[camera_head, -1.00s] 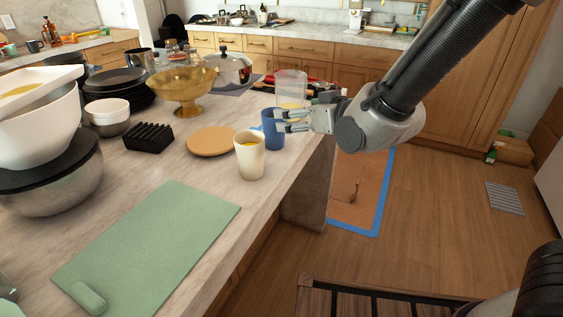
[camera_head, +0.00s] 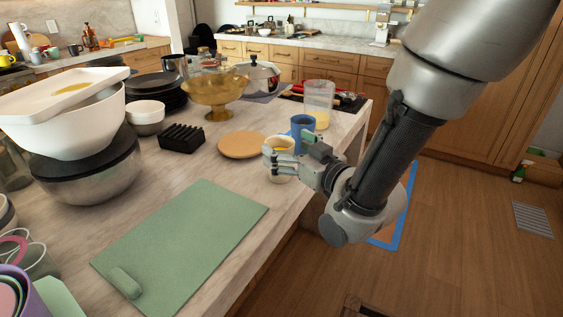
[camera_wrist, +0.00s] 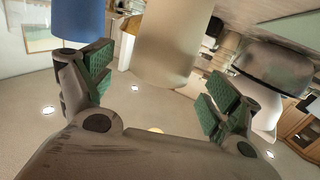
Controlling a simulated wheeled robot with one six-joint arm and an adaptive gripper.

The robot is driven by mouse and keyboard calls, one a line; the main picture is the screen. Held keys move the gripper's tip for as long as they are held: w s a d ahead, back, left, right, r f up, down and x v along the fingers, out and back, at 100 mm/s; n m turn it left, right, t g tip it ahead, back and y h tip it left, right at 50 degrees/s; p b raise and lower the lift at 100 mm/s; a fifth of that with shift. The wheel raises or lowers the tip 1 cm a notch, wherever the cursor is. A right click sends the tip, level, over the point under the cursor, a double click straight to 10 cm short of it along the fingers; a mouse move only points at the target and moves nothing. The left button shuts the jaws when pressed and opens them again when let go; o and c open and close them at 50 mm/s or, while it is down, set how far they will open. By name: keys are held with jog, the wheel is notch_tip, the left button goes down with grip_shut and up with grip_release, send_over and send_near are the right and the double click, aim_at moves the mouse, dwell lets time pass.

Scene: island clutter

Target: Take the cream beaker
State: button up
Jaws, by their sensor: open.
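The cream beaker (camera_head: 282,178) stands upright near the counter's right edge, with something yellow inside. My gripper (camera_head: 268,161) is in front of it in the head view, and its fingers hide the beaker's middle. In the wrist view, the beaker (camera_wrist: 172,40) rises ahead, in the gap between the two open green-padded fingers (camera_wrist: 157,88). I cannot tell whether the pads touch it; nothing is gripped. A blue cup (camera_head: 302,128) stands just behind the beaker, and in the wrist view the blue cup (camera_wrist: 79,20) is beyond the left finger.
A round wooden board (camera_head: 242,145) lies left of the beaker, and a green cutting mat (camera_head: 185,245) lies nearer. A clear pitcher (camera_head: 319,98), an amber bowl (camera_head: 218,88) and a black rack (camera_head: 181,138) stand farther back. Stacked bowls (camera_head: 85,180) crowd the left.

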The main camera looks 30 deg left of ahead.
aim_at(272, 138)
jog(key=x, duration=0.3)
jog(key=shift+w+f, duration=0.1)
jog(key=shift+w, duration=0.1)
jog(key=c, duration=1.7)
